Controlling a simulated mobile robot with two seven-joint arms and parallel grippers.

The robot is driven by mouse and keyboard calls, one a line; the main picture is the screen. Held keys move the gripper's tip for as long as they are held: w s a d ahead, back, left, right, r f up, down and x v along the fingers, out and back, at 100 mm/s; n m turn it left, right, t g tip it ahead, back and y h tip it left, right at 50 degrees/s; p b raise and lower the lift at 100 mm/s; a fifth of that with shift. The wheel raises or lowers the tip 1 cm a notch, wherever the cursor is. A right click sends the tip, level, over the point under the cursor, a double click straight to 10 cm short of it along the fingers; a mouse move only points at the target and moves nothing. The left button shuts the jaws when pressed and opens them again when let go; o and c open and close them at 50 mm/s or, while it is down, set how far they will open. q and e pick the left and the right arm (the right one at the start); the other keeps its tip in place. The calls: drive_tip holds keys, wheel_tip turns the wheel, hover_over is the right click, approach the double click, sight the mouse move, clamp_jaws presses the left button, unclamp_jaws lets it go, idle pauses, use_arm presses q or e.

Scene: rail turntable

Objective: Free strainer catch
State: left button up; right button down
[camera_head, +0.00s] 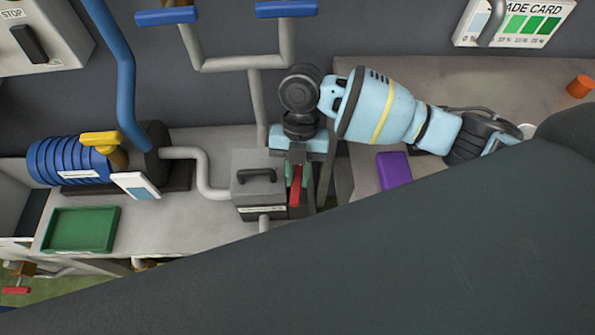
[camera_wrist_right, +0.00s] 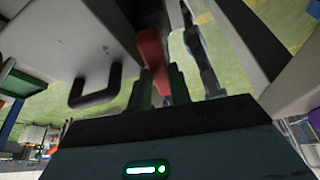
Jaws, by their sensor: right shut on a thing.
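The strainer looks to be the grey box (camera_head: 258,202) with a black handle on its lid, set in the pipe line on the bench. The handle also shows in the right wrist view (camera_wrist_right: 96,92). A red catch lever (camera_head: 295,197) is at the box's right side and appears in the right wrist view (camera_wrist_right: 153,52). My right gripper (camera_head: 297,180) points down beside the box, shut on the red lever; its fingers also show in the right wrist view (camera_wrist_right: 160,88). The lever's lower end is hidden in the head view. My left gripper is not in view.
Left of the box are a blue ribbed cylinder (camera_head: 66,161), a yellow handle (camera_head: 100,138) and a green tray (camera_head: 82,229). A purple block (camera_head: 393,170) and an orange cup (camera_head: 580,86) lie to the right. A large dark shape hides the lower right.

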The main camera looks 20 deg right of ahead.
drive_tip(key=c, duration=1.3)
unclamp_jaws()
drive_tip(key=shift+v, duration=3.95)
